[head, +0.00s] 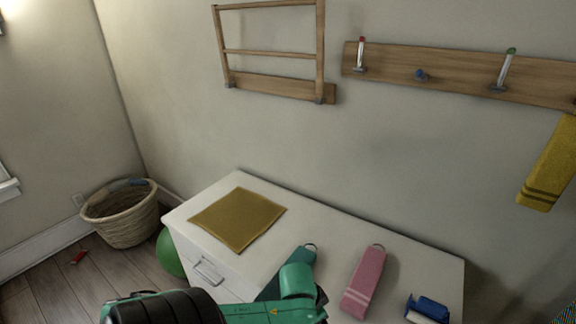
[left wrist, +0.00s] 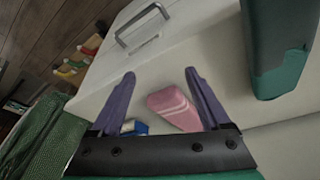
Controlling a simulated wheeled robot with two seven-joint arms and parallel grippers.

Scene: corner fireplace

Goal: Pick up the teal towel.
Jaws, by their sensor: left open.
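The teal towel (head: 291,259) lies on the white cabinet (head: 213,207) in the head view, its ring end toward the wall. My left arm hides much of it. The fingertips are not clear in the head view. My right gripper is out of view.
A pink towel (head: 363,281) lies right of the teal one, with a blue item (head: 428,308) beyond. A mustard cloth (head: 238,218) lies flat at the left. A drawer handle (head: 207,272) sticks out in front. A basket (head: 121,213) and green ball (head: 170,253) are on the floor.

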